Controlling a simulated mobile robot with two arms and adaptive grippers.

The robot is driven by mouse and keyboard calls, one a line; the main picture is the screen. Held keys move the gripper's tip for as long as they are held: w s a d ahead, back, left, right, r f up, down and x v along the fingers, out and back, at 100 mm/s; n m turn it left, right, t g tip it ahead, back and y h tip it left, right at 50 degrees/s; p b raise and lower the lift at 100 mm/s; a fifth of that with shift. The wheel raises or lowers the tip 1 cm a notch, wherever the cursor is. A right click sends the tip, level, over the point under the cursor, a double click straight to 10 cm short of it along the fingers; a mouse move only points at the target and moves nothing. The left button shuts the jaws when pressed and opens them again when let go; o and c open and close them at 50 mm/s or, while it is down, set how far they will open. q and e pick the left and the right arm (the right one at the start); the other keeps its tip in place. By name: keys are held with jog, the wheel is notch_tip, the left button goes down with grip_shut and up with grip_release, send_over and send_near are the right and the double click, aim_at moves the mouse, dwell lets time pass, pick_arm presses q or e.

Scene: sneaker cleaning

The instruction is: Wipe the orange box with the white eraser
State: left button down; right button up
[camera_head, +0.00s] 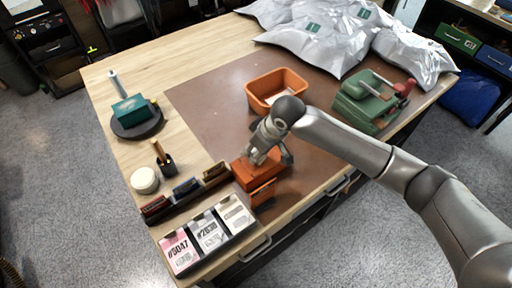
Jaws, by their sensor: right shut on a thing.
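The orange box (262,190) is on the brown mat near the front edge of the table in the head view. My right gripper (268,155) comes down from the upper right and is right over the top of the box. It is shut on a small pale thing, which looks like the white eraser (257,158) and is mostly hidden by the fingers. The eraser is at the box's top face; I cannot tell whether it touches. My left gripper is not in view.
An orange bin (270,97) stands behind my right gripper, with a green tool (366,104) to its right. Silver bags (320,35) lie at the back. Brushes, a white round jar (144,180) and labelled cartons (208,237) line the left and front. The mat's left part is clear.

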notch_tip(320, 180, up, 5)
jog(key=p, duration=0.4)
jog(key=shift+p, duration=0.3)
jog(key=shift+f, duration=0.1)
jog(key=shift+r, duration=1.55)
